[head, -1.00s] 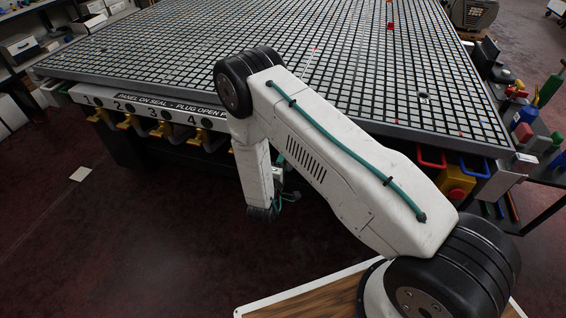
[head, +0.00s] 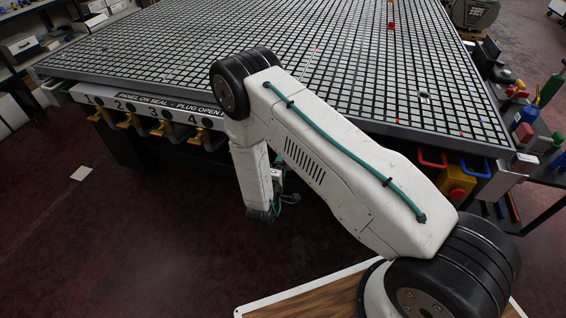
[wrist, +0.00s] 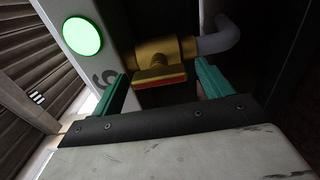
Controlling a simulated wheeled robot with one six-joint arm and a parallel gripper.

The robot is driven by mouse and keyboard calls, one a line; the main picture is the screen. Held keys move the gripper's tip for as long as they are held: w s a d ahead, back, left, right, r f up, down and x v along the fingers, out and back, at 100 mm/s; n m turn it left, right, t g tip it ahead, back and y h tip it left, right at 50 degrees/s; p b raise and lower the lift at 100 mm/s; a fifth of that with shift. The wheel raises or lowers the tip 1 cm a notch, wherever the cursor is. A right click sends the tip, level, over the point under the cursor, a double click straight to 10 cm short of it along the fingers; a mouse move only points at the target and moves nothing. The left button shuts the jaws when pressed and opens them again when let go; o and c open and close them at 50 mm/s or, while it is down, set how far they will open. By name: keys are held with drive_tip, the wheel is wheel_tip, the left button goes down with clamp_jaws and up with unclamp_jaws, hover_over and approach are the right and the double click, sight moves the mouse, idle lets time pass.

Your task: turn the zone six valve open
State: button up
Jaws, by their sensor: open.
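The zone six valve (wrist: 170,49) is a brass body on the side of the pale panel (wrist: 103,78), beside a partly visible number 6. Its handle (wrist: 160,78), yellow with a red edge, lies roughly left to right in the wrist view. My gripper (wrist: 161,84) is open, with one teal finger on each side of the handle. The handle sits between the fingers, and I cannot tell whether either finger touches it. In the head view my arm hides this valve and my fingers.
A round green light (wrist: 82,36) glows on the panel near the valve. A grey pipe (wrist: 218,39) bends away from the valve's right side. Other yellow-handled valves (head: 128,121) line the front of the grid table (head: 150,62).

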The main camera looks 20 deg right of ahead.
drive_tip(key=v, duration=0.7)
drive_tip(key=shift+w, duration=0.1)
